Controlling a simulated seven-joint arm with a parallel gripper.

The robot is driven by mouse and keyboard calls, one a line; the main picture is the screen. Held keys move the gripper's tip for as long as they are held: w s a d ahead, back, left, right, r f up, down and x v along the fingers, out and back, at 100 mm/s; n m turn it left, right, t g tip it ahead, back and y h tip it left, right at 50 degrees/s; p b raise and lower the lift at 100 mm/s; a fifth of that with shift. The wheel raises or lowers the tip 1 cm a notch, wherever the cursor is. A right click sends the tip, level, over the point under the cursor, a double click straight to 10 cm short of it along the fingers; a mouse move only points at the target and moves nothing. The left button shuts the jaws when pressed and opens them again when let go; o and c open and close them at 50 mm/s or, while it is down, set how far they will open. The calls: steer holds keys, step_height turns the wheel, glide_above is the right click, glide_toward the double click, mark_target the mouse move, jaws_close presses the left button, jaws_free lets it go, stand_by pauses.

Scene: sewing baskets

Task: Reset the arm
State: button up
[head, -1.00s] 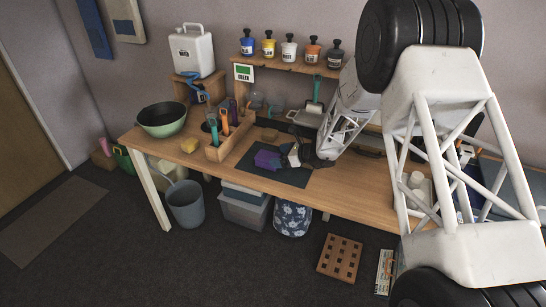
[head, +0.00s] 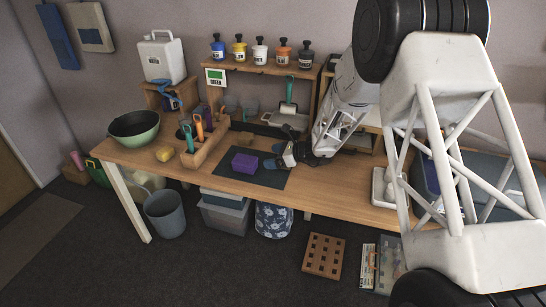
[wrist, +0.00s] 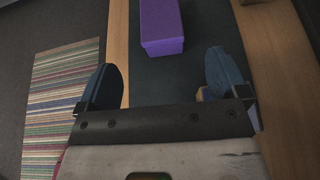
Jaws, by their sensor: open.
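My gripper (head: 274,156) is open and empty, low over the right part of the dark mat (head: 268,180) on the workbench. Its two blue fingers stand wide apart in the wrist view (wrist: 165,80). A purple box (head: 245,163) lies on the mat, to the left of the fingers in the head view. In the wrist view the purple box (wrist: 162,25) is beyond the fingertips with a gap, touching neither finger. A small tan piece (wrist: 203,94) shows beside the right finger; I cannot tell what it is.
A wooden caddy with tools (head: 207,145), a yellow sponge (head: 164,154) and a green bowl (head: 135,126) stand to the left. A shelf (head: 262,69) with several jars rises behind. A brown block (head: 243,138) lies behind the mat. The bench's front strip is clear.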

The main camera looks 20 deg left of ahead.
stand_by(0.4)
steer(key=s+d+r+n+g+h, duration=0.2)
steer(key=s+d+r+n+h, duration=0.5)
steer(key=s+d+r, duration=1.3)
steer(key=s+d+r+n+t+h, duration=0.1)
steer(key=s+d+r+n+h, duration=0.1)
steer(key=s+d, duration=0.6)
steer(key=s+d+r+n+t+h, duration=0.2)
steer(key=s+d+n, duration=0.3)
steer(key=s+d, duration=0.3)
steer(key=s+d+r+n+t+h, duration=0.1)
steer(key=s+d+r+n+h, duration=0.1)
steer(key=s+d, duration=0.6)
step_height(320, 180, up, 2)
steer(key=shift+s+d+n+t+h, duration=0.2)
steer(key=shift+s+n+t+h, duration=0.1)
steer(key=shift+s+n, duration=0.55)
